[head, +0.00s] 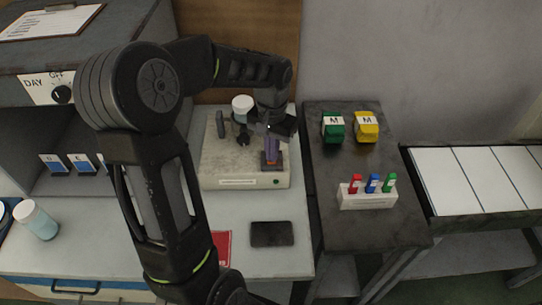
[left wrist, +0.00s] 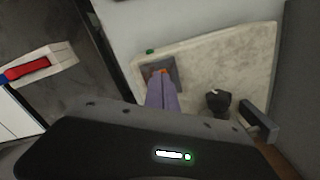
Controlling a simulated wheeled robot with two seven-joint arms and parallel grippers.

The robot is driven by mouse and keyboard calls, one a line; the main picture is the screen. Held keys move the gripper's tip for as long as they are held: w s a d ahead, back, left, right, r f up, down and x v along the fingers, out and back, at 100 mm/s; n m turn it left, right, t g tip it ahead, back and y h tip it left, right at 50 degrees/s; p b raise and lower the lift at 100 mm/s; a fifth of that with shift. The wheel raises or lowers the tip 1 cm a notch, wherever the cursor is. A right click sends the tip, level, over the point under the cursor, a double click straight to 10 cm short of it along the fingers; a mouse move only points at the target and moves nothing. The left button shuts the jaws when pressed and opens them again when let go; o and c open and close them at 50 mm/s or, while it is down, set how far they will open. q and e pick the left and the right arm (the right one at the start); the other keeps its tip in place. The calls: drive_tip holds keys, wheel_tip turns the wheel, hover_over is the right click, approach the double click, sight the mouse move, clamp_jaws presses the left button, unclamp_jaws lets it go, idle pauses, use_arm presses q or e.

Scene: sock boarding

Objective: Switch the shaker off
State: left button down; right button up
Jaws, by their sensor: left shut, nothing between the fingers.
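The shaker (head: 215,165) is a pale speckled box on the bench, also seen in the left wrist view (left wrist: 235,60). A small green light (head: 276,181) shows on its front, near the right corner. A dark switch plate (left wrist: 178,68) with a bit of orange sits near that corner. My left gripper (head: 271,160) is shut and empty, its purple fingers pointing down at the plate. In the left wrist view the fingertips (left wrist: 160,76) cover part of the orange piece; whether they touch it I cannot tell. My right gripper is out of view.
A white-capped jar (head: 242,103) stands by dark clamps at the shaker's back. A dark flat pad (head: 272,234) lies in front. To the right, a dark table (head: 345,225) holds green and yellow blocks and a white rack (head: 367,198).

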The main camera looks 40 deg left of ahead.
use_arm(q)
drive_tip(key=shift+f, duration=0.3)
drive_tip(key=shift+r, duration=0.15)
drive_tip(key=shift+r+p, duration=0.45)
drive_tip(key=shift+r, duration=0.2)
drive_tip(key=shift+r+p, duration=1.95)
drive_tip(key=shift+r, duration=0.8)
